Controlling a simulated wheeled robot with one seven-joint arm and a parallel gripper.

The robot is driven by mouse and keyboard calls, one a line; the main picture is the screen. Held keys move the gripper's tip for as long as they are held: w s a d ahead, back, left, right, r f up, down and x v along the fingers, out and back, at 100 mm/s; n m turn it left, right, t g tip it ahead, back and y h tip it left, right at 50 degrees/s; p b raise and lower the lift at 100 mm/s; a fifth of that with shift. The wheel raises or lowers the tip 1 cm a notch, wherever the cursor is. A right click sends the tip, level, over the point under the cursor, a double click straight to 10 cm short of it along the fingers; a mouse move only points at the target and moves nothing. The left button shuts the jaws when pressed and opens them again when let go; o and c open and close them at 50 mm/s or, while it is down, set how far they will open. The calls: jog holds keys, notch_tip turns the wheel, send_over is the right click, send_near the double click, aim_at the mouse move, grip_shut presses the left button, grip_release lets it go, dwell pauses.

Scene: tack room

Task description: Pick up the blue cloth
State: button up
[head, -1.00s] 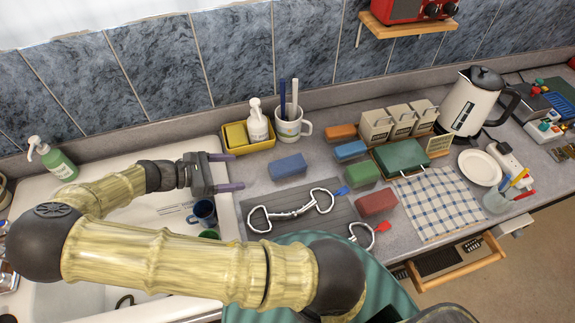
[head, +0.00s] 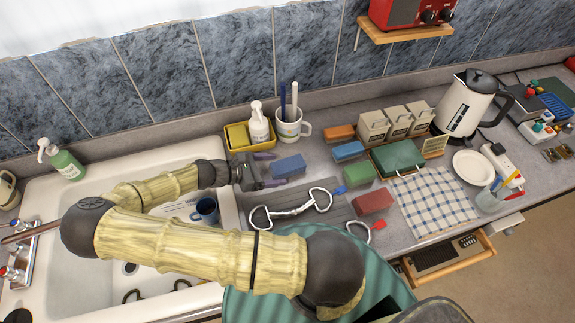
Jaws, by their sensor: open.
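A plain blue block-shaped piece (head: 289,167), looking like a folded cloth, lies on the grey counter right of the sink. My gripper (head: 273,170) is open at its left end, with one finger toward its far side and the other toward its near side. I cannot tell whether the fingers touch it or how high they are. A second, smaller blue block (head: 349,151) lies farther right. A blue-and-white checked cloth (head: 433,205) lies flat at the right.
Behind my gripper stand a yellow caddy (head: 238,136) with a white bottle and a mug (head: 292,128) holding upright sticks. A metal bit (head: 290,210) lies on a dark mat in front. Red, green and orange blocks lie to the right. The sink (head: 70,225) is at left.

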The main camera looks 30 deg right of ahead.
aim_at(277, 167)
jog(key=shift+d+f+p, duration=0.15)
jog(key=shift+d+p, duration=0.4)
jog(key=shift+d, duration=0.1)
jog(key=x, duration=0.1)
jog(key=p+x, duration=0.1)
jog(key=x, duration=0.1)
jog(key=shift+w+d+f+p, duration=0.1)
jog(key=shift+w+p, duration=0.2)
jog(key=shift+p, duration=0.1)
jog(key=shift+d+f, duration=0.3)
jog(key=shift+d, duration=0.05)
jog(key=shift+s, duration=0.1)
jog(key=shift+c, duration=0.5)
jog(key=c, duration=1)
